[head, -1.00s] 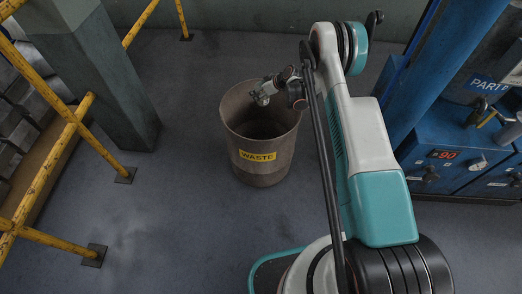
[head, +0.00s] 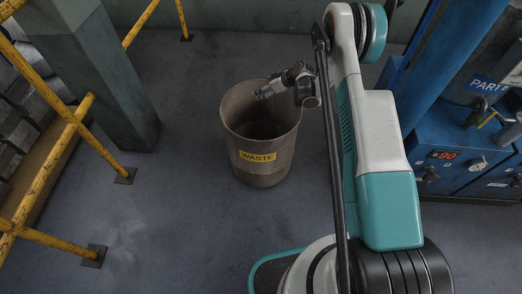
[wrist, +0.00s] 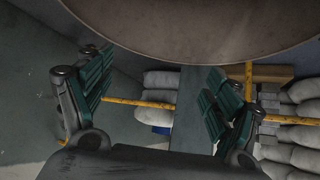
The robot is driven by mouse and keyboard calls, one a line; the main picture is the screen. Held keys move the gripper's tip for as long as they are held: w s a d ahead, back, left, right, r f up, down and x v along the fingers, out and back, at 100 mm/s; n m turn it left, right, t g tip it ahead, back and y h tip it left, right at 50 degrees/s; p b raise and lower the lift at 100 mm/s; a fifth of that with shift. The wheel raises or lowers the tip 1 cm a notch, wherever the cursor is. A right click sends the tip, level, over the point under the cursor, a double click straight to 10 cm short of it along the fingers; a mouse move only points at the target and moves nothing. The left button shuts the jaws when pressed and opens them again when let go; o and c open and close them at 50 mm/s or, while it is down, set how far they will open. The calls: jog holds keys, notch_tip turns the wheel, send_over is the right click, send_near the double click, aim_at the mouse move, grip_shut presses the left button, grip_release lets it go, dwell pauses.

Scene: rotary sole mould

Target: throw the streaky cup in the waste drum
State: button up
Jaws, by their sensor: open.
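The waste drum (head: 262,172) is a brown, open-topped bin with a yellow WASTE label, upright on the floor in the head view. Its curved wall (wrist: 200,35) fills the top of the wrist view. My gripper (head: 261,95) is over the drum's far rim area in the head view. In the wrist view its two green-padded fingers (wrist: 158,97) are spread wide with nothing between them. I see no streaky cup in either view. The bottom of the drum is dark, so its contents cannot be told.
Yellow railings (head: 62,112) and a grey-green pillar (head: 98,80) stand to the left. A blue machine (head: 447,140) stands to the right. The wrist view also shows pale sacks (wrist: 160,82) beyond the fingers. The floor around the drum is clear.

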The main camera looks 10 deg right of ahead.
jog(key=v, duration=0.6)
jog(key=shift+s+r, duration=0.25)
jog(key=shift+d, duration=0.15)
